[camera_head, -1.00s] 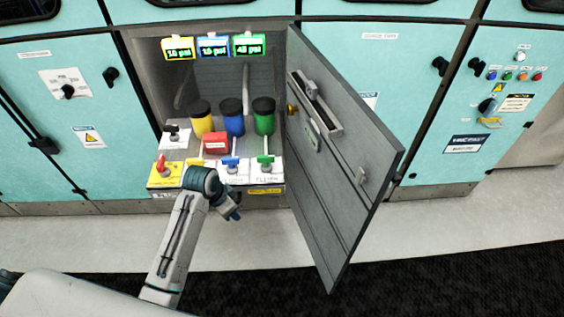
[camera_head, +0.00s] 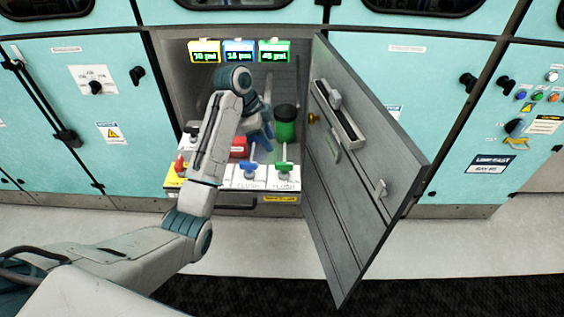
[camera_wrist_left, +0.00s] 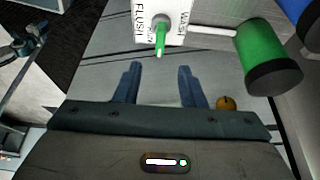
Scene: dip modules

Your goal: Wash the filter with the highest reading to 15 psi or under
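Three lit displays hang at the top of the open cabinet. The yellow one (camera_head: 204,51) seems to read 10 psi, the blue one (camera_head: 239,51) about 15 psi, and the green one (camera_head: 274,50) about 45 psi. The green filter (camera_head: 285,122) stands under them with a black cap and also shows in the left wrist view (camera_wrist_left: 262,52). Its green valve handle (camera_head: 283,167) sits on a white FLUSH/WASH plate. My left gripper (camera_wrist_left: 158,88) is open and empty, with the green handle (camera_wrist_left: 160,38) ahead between its fingers, apart. My arm hides the yellow filter and most of the blue one.
A blue valve handle (camera_head: 252,167) stands left of the green one. A red box (camera_head: 238,147) and a red knob (camera_head: 180,163) are further left. The grey cabinet door (camera_head: 365,175) stands open on the right. The floor in front is clear.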

